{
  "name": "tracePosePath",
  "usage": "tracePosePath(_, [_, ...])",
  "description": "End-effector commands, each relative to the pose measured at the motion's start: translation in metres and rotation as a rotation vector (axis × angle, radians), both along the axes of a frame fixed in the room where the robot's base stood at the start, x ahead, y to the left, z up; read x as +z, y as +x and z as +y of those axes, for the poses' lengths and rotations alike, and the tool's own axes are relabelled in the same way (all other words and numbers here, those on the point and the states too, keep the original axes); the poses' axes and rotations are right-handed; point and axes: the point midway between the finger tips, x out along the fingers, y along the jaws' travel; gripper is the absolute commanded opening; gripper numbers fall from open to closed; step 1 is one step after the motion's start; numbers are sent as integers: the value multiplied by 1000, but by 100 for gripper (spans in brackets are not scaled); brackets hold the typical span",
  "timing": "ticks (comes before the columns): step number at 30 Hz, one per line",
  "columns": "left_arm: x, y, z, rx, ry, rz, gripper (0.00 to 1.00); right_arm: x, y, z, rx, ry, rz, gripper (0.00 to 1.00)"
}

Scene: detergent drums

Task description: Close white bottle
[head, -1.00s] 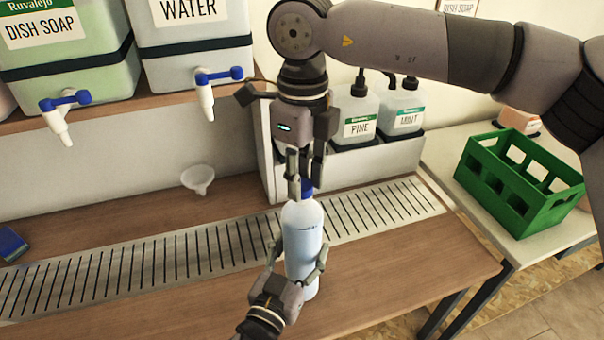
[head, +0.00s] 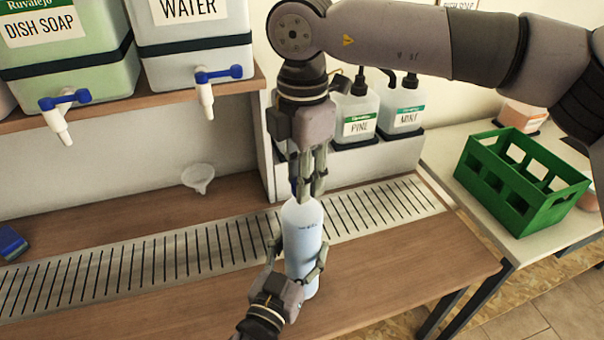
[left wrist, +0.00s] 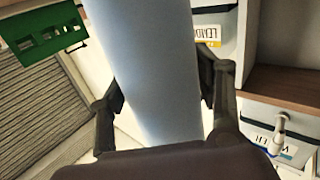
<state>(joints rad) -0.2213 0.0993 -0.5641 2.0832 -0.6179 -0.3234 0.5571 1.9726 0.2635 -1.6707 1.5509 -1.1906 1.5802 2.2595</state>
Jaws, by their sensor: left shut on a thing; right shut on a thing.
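The white bottle (head: 303,230) stands upright on the wooden counter at the front edge of the slotted drain strip. My left gripper (head: 299,256) is shut around the bottle's lower body from the front. The bottle body (left wrist: 150,70) also fills the middle of the left wrist view, between the fingers of my left gripper (left wrist: 158,85). My right gripper (head: 307,187) points straight down and is shut on the bottle's cap at the top. Its fingers hide nearly all of the cap, so I cannot tell how far it is screwed on.
A white funnel (head: 198,178) lies behind the drain strip (head: 150,268). Dispenser tanks with blue taps (head: 218,75) stand on a shelf at left. Pump bottles (head: 357,118) stand in a rack behind. A green crate (head: 522,190) sits on the right table. A blue block (head: 12,243) lies far left.

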Motion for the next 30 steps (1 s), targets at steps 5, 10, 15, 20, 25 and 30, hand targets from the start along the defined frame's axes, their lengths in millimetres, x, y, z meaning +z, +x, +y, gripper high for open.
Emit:
tracePosePath(5, [0,-1,-1,-2,1,1,0,1,1,1,-358,3,-3,19])
tracePosePath(10, [0,-1,-1,-2,1,1,0,1,1,0,-628,2,-3,19])
tracePosePath(15, [0,-1,-1,-2,1,1,0,1,1,1,-740,3,-3,19])
tracePosePath(20, [0,-1,-1,-2,1,1,0,1,1,1,-747,4,-2,19])
tracePosePath(25, [0,-1,-1,-2,1,1,0,1,1,1,-746,5,-3,29])
tracePosePath(30, [0,-1,-1,-2,1,1,0,0,1,0,-745,3,-3,41])
